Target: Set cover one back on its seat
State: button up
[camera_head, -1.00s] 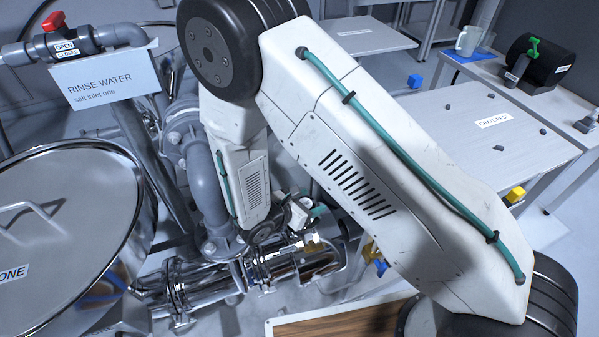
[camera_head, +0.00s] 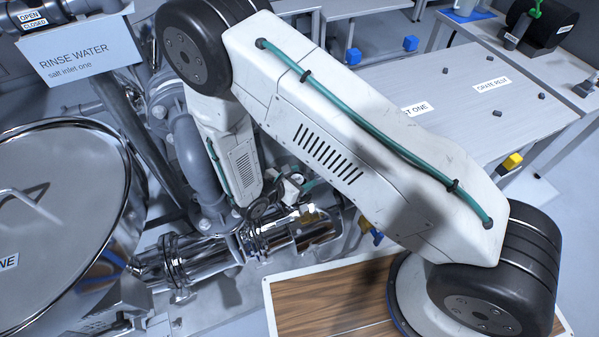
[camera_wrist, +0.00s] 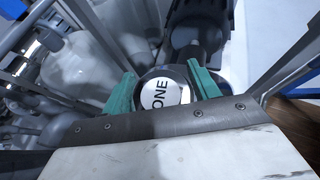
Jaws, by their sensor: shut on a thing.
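Cover one (camera_wrist: 160,93) is a round dark-rimmed piece with a white disc marked ONE. In the wrist view it sits between the teal fingers of my gripper (camera_wrist: 163,88), which is shut on it. In the head view my gripper (camera_head: 300,190) is small and partly hidden by my own arm, just above a shiny metal pipe fitting (camera_head: 305,232). I cannot make out the cover there. The seat is not clearly visible, and I cannot tell whether the cover touches it.
A large round steel lid (camera_head: 60,190) lies left of the fitting. A grey table (camera_head: 450,110) with small dark pieces stands at the right.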

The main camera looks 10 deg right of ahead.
jog(key=shift+f, duration=0.4)
dwell(0.3)
jog(key=o, duration=1.5)
jog(key=shift+v, duration=3.9)
